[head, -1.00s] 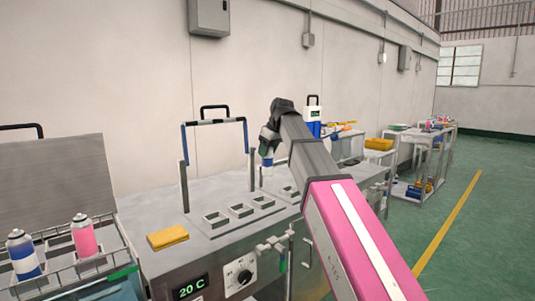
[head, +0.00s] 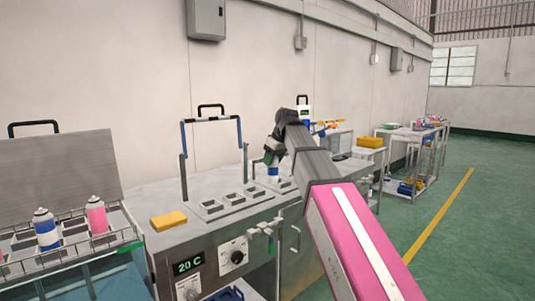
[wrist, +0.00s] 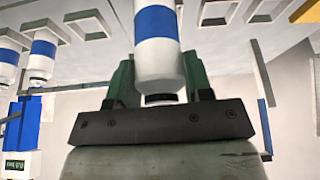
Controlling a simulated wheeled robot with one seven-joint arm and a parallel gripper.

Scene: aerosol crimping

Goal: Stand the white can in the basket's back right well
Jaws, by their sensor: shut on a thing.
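The white can with a blue band (head: 273,172) hangs upright from my gripper (head: 274,150), over the back right of the grey machine top. In the wrist view the can (wrist: 157,55) sits between the green fingers, shut on its neck end. The wire basket (head: 125,228) is at the far left, well apart from my gripper. A blue-and-white can (head: 46,232) and a pink can (head: 97,215) stand in it, with dark empty wells around them. A sliver of another pink can shows at the left picture edge. The basket's front left is cut off.
The grey machine (head: 160,200) has a row of square wells, a raised handle frame (head: 212,120) and a yellow block (head: 168,220). A grey panel (head: 60,170) stands behind the basket. In the wrist view, other blue-banded cans (wrist: 42,50) are near the held can.

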